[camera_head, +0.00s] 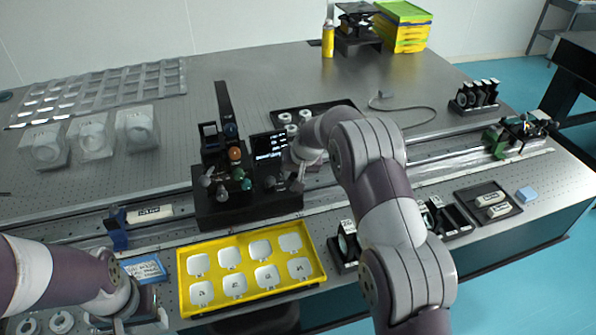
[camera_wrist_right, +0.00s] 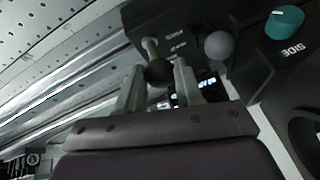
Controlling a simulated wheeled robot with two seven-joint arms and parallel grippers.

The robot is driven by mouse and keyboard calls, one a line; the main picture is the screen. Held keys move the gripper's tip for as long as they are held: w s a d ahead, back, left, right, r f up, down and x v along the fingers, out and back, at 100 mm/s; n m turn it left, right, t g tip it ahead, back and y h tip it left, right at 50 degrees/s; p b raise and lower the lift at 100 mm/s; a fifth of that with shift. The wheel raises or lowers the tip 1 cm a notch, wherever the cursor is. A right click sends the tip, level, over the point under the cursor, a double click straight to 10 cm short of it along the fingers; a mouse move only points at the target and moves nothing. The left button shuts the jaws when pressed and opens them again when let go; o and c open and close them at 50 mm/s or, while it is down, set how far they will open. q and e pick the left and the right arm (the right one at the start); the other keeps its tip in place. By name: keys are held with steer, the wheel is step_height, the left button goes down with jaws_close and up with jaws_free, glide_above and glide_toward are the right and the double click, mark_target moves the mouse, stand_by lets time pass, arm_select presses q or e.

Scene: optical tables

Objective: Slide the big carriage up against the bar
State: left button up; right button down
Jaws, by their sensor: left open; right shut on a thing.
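The big carriage (camera_head: 240,208) is a black block with knobs, a small screen and an upright column; it stands on the long rail. My right gripper (camera_head: 286,184) is at its right end. In the right wrist view my right gripper (camera_wrist_right: 160,88) is shut on a dark ball knob (camera_wrist_right: 158,72) of the carriage (camera_wrist_right: 255,75). A blue upright block (camera_head: 117,238) sits on the rail to the left, apart from the carriage; I cannot tell whether it is the bar. My left gripper (camera_head: 142,318) is open at the lower left, near the front edge.
A yellow tray (camera_head: 186,290) with several white pieces stands in front of the carriage. A green device (camera_head: 497,143) stands at the rail's right end. Black optic holders (camera_head: 345,240) stand in front.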

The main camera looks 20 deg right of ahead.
mark_target(271, 177)
steer(key=a+p, duration=0.1)
steer(key=a, duration=0.6)
steer(key=shift+s, duration=0.1)
steer(key=shift+d, duration=0.25)
steer(key=c, duration=0.8)
jaws_free()
steer(key=shift+d, duration=0.15)
arm_select(q)
steer(key=shift+a+r, duration=0.15)
steer(key=shift+r, duration=0.55)
arm_select(e)
steer(key=shift+o, duration=0.2)
steer(key=shift+r, duration=0.1)
